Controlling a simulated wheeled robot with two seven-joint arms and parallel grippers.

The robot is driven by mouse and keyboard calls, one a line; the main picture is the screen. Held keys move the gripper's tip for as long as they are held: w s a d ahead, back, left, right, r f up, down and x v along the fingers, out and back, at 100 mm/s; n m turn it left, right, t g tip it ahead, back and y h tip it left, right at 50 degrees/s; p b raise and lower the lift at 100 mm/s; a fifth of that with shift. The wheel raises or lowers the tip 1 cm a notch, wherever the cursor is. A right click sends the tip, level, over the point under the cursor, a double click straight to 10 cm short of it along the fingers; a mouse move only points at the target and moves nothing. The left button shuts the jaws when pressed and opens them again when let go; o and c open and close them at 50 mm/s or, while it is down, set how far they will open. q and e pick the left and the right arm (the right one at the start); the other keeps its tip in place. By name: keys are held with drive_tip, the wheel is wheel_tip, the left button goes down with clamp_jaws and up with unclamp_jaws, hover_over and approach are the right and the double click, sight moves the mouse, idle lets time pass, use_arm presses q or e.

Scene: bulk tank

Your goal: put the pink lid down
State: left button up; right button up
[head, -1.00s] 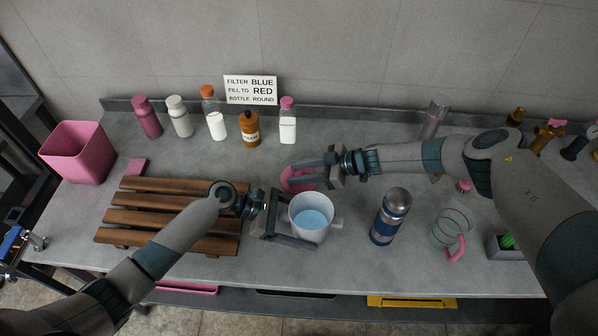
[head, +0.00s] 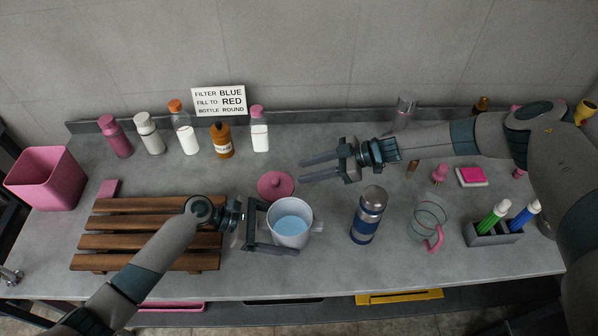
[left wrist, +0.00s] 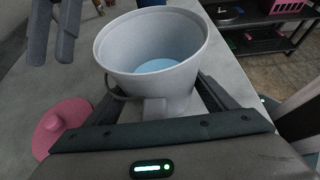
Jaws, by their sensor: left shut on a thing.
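The pink lid (head: 276,185) lies flat on the grey counter, knob up, behind the white pot. It also shows in the left wrist view (left wrist: 66,125), left of the pot. My right gripper (head: 303,170) is open and empty, just right of the lid and apart from it; its fingers point left. My left gripper (head: 272,228) is shut on the white pot (head: 306,238), its fingers along the pot's sides. The pot stands upright and open, with blue liquid in it. The pot also fills the middle of the left wrist view (left wrist: 150,85).
A wooden slatted rack (head: 150,241) lies left of the pot. A blue and silver flask (head: 368,215) and a glass jug (head: 428,215) stand to the right. Several bottles (head: 222,141) line the wall. A pen holder (head: 493,234) sits at the far right.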

idle(0.6)
use_arm(q)
drive_tip(key=o, duration=0.9)
drive_tip(key=shift+a, duration=0.15)
drive_tip(key=v, duration=1.1)
drive_tip(key=shift+a+r, duration=0.25)
drive_tip(key=shift+a, duration=0.1)
